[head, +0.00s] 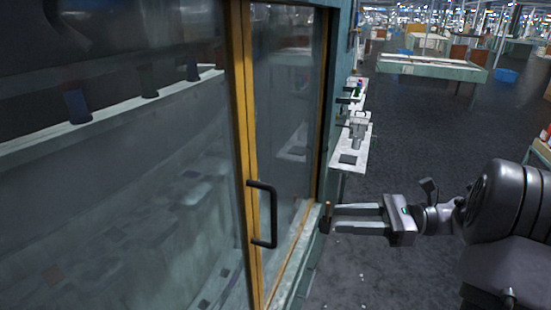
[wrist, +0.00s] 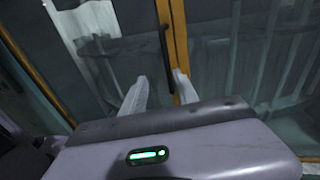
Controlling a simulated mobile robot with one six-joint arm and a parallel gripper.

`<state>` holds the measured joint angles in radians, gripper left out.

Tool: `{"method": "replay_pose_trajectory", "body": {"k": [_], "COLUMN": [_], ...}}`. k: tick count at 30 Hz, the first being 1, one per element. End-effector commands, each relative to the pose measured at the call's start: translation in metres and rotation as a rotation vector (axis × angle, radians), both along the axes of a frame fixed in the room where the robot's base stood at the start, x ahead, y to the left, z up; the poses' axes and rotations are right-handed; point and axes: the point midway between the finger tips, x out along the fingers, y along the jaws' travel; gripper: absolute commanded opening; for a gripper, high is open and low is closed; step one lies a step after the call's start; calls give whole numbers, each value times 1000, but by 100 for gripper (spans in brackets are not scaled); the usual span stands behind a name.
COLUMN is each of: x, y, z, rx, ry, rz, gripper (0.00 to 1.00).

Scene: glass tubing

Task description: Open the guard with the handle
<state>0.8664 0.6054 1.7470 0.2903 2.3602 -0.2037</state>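The guard is a glass door (head: 285,110) in a yellow frame, on a teal machine. Its black D-shaped handle (head: 272,215) stands upright on the yellow frame strip. The door looks shut. My gripper (head: 326,217) is to the right of the handle in the head view, with a gap between fingertips and handle. In the wrist view the handle (wrist: 166,55) lies ahead, and its lower end shows between the two spread fingers of my gripper (wrist: 162,88). The fingers are open and hold nothing.
A large glass panel (head: 110,190) fills the left, with shelves and dark parts behind it. A narrow white side table (head: 352,145) with small equipment stands beyond my gripper. Dark floor (head: 425,120) is open to the right, with a green table (head: 430,66) farther back.

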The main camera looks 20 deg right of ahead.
Motion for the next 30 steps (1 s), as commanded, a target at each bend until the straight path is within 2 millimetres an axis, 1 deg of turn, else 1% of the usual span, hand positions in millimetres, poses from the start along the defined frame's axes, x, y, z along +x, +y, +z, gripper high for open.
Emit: {"method": "replay_pose_trajectory", "body": {"k": [1, 2, 3, 5, 8, 15, 18, 21, 25, 30], "x": [3, 4, 6, 9, 17, 47, 59, 67, 75, 78], "y": [-13, -17, -19, -14, 6, 73, 98, 117, 132, 138], "z": [5, 5, 4, 3, 1, 1, 1, 2, 2, 3], "rx": [42, 61, 74, 80, 78, 76, 76, 75, 76, 75], "ry": [6, 6, 8, 6, 7, 8, 8, 9, 9, 9], "rz": [-30, -42, -50, -52, -48, -44, -45, -46, -47, -49], "gripper": [36, 36, 36, 36, 36, 36, 36, 36, 36, 36]}}
